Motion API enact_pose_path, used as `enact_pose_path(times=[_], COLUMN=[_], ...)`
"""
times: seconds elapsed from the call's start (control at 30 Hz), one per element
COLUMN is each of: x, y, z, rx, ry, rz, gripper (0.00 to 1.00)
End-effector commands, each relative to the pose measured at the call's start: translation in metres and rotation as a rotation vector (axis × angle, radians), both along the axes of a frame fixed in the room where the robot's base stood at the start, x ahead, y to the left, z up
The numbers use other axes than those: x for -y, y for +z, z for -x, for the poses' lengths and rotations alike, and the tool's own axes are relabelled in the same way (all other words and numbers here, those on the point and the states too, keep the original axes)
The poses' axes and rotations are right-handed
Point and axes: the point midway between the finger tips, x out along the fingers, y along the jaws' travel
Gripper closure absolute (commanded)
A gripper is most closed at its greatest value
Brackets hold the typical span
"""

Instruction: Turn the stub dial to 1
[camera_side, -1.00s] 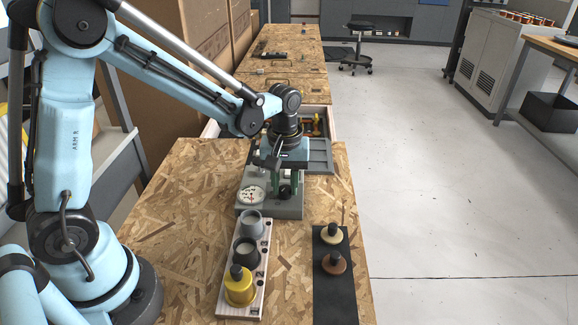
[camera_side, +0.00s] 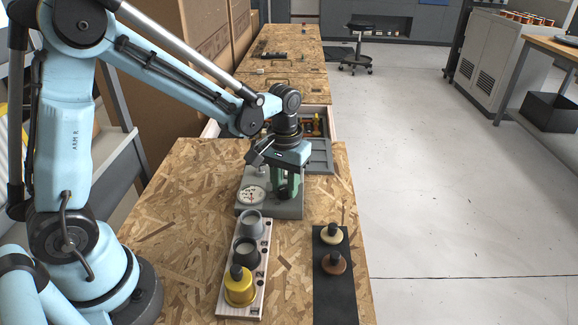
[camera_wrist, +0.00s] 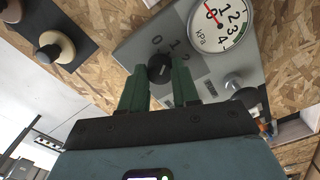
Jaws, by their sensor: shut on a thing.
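The stub dial (camera_wrist: 160,67) is a small dark round knob on a grey panel (camera_wrist: 135,50). In the wrist view, the digits 0, 1 and 2 are printed along an arc beside it. A small pale mark shows on the knob, but I cannot tell which digit it points at. My gripper (camera_wrist: 160,80) has green fingers on either side of the knob and is shut on it. In the side view my gripper (camera_side: 286,188) points down over the right part of the panel (camera_side: 256,211), and its fingers hide the knob.
A round kPa gauge (camera_wrist: 220,22) with a red needle near 0 sits beside the dial. A metal knob (camera_wrist: 240,82) is also on the panel. A wooden holder with cups (camera_side: 263,275) and a black strip with two knobs (camera_side: 333,290) lie in front.

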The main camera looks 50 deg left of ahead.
Motion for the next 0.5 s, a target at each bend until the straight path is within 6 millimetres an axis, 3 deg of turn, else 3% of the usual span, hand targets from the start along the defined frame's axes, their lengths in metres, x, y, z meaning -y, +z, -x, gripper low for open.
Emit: enact_pose_path(times=[0.5], x=[0.0000], y=[0.0006], z=[-0.0003], rx=[0.000], ry=[-0.243], rz=[0.000], gripper=[1.00])
